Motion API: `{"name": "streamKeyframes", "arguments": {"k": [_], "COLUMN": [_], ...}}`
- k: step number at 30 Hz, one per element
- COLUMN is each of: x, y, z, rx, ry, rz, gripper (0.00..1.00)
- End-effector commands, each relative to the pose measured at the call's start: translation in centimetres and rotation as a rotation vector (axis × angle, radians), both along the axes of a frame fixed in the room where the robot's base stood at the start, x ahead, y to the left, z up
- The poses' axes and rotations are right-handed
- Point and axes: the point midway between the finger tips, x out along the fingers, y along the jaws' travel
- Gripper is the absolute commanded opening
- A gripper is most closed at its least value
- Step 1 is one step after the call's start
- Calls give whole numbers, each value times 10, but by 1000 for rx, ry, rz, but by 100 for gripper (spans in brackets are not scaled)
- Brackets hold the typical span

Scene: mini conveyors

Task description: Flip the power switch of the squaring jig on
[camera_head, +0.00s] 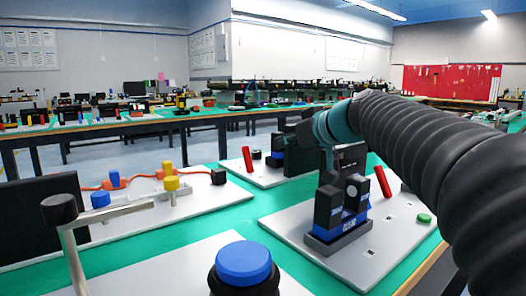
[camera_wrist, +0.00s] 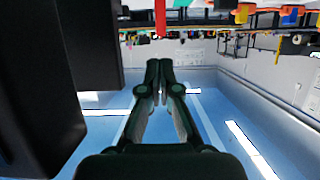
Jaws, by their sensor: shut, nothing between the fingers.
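My gripper (camera_wrist: 159,68) is shut and empty in the wrist view, its two dark fingers together. In the head view my arm reaches in from the right over a light board (camera_head: 315,262), and my gripper is not clearly visible there. On this board stands a black device with a blue label (camera_head: 343,222), with a red lever (camera_head: 383,181) and a green button (camera_head: 424,218) to its right. No readable label marks the squaring jig, and I cannot tell which part is its power switch. In the wrist view a red bar (camera_wrist: 160,18) shows beyond the fingertips, apart from them.
A large black block (camera_wrist: 45,85) fills the left of the wrist view, close to my gripper. In the head view a blue-topped button (camera_head: 243,262) and a metal crank (camera_head: 75,245) stand in front. A second red lever (camera_head: 248,159) stands behind on another board.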

Motion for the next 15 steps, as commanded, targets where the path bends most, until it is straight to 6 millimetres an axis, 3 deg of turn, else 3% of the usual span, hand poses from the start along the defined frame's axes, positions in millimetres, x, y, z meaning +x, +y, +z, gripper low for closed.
{"name": "streamKeyframes", "arguments": {"k": [15], "x": [69], "y": [45], "z": [-32], "rx": [0], "ry": [4], "rz": [-1], "gripper": [0]}}
